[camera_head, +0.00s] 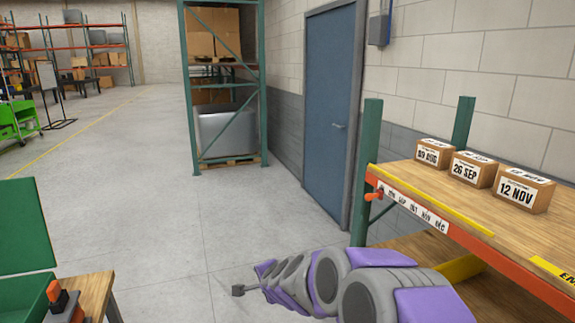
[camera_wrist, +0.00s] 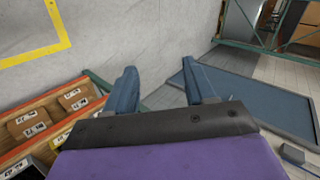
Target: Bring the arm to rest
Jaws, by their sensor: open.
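My arm, in purple and grey, lies across the bottom of the head view, in front of the shelf. In the wrist view, my gripper (camera_wrist: 160,86) is open, with its two dark blue fingers wide apart. Nothing shows between the fingers, only the pale grey surface behind. In the head view I cannot clearly make out the fingers.
A wooden shelf (camera_head: 405,175) with several date-labelled boxes (camera_head: 525,191) stands at the right, close to my arm. A blue door (camera_head: 330,115) and a green rack (camera_head: 190,110) are beyond. A wooden bench (camera_head: 93,292) is at lower left. Floor between is clear.

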